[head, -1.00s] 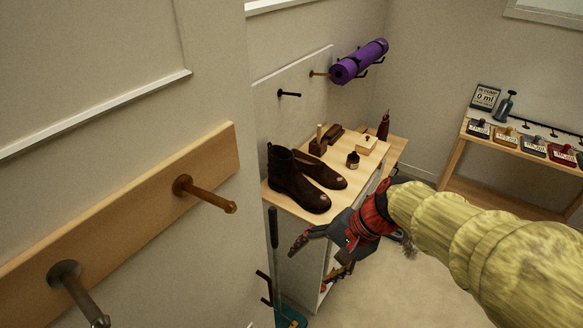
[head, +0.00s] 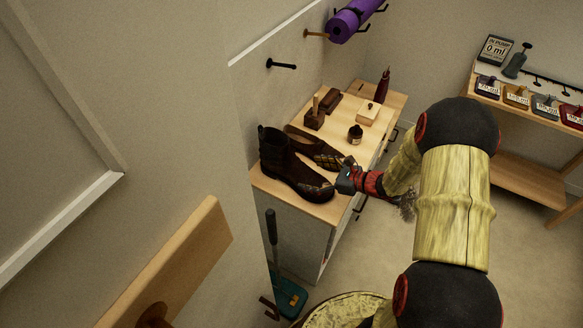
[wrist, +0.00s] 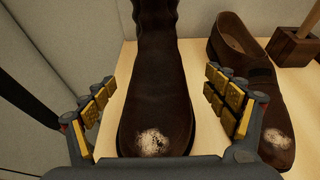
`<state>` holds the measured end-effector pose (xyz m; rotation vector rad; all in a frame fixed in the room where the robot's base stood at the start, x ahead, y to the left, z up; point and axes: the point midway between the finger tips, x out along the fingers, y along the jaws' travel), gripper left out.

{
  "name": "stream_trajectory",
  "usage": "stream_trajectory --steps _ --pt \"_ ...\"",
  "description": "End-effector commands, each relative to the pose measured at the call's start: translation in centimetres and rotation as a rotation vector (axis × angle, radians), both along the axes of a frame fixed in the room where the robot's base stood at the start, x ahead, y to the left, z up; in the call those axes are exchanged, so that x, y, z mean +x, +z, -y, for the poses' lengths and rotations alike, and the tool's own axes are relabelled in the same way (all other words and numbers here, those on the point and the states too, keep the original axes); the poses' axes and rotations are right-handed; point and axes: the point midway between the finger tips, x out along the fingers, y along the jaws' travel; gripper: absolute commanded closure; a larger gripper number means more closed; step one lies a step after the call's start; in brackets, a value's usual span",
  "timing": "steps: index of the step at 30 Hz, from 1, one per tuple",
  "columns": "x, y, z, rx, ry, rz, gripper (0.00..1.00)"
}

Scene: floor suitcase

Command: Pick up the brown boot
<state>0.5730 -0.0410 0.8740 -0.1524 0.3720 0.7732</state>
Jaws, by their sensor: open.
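The brown boot (head: 277,158) is a tall dark ankle boot standing upright near the left front of the wooden top, toe pointing toward my gripper. My gripper (head: 324,174) is at the toe end, open, with its fingers on either side of the front of the boot. In the wrist view the boot (wrist: 158,70) fills the gap between the two gold-padded fingers, its pale scuffed toe nearest the palm. Room shows between the boot and each finger. A low brown shoe (wrist: 247,75) lies just right of the right finger; in the head view this shoe (head: 305,143) is partly hidden.
A wall stands close on the boot's left. A black peg (head: 281,65) juts out above.

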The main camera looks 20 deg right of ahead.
Motion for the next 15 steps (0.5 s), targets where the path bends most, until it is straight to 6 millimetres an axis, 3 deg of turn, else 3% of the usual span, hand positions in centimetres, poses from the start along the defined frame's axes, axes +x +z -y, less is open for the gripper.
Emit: stream_trajectory --steps 9,15 --pt "2.4 -1.6 -3.1 -0.001 0.003 -0.001 0.14" --pt "3.3 -1.9 -3.9 -0.001 0.001 0.000 0.14"
